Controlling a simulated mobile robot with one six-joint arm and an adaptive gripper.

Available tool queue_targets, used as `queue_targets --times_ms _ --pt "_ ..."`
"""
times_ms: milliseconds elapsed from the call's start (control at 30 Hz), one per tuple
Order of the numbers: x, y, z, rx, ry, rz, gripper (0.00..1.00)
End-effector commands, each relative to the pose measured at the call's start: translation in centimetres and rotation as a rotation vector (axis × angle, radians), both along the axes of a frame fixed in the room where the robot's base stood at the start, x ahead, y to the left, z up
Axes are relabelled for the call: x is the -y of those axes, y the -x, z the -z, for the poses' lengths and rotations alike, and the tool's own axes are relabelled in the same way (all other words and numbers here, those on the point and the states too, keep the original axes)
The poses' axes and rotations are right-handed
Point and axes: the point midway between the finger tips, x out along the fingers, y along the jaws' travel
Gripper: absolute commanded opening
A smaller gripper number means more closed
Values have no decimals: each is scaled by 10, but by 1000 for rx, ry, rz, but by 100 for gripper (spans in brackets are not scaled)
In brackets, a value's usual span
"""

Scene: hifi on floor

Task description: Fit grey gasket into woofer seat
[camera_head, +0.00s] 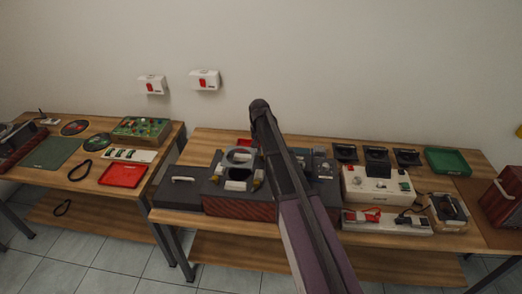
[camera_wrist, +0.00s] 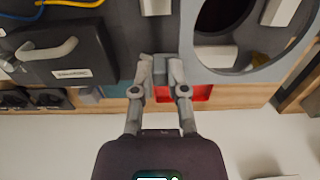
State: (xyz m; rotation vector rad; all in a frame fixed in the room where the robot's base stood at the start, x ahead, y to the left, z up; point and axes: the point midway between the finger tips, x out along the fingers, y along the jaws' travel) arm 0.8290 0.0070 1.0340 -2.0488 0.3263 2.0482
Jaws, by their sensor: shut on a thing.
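The grey gasket (camera_head: 240,149) is a light grey plate with a large round hole, over the dark speaker cabinet (camera_head: 242,207) in the head view. In the wrist view the gasket (camera_wrist: 250,76) fills the upper right, and a dark round opening and a pale block show through its hole. My gripper (camera_wrist: 160,62) is shut at the gasket's edge, with its fingers close together. In the head view my arm hides the fingertips. I cannot tell whether the gasket touches the cabinet, and the woofer seat is partly hidden beneath it.
A red tray (camera_wrist: 200,93) lies behind. A white control box (camera_head: 377,190) and a green tray (camera_head: 449,161) stand to the right.

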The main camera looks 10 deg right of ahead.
Motion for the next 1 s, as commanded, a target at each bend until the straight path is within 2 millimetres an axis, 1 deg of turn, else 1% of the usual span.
queue_targets --times_ms 267,700,1000 --pt "-1 0 3 0 0 -1 0" --pt "-1 0 26 0 0 -2 0" --pt "-2 0 30 0 0 -3 0"
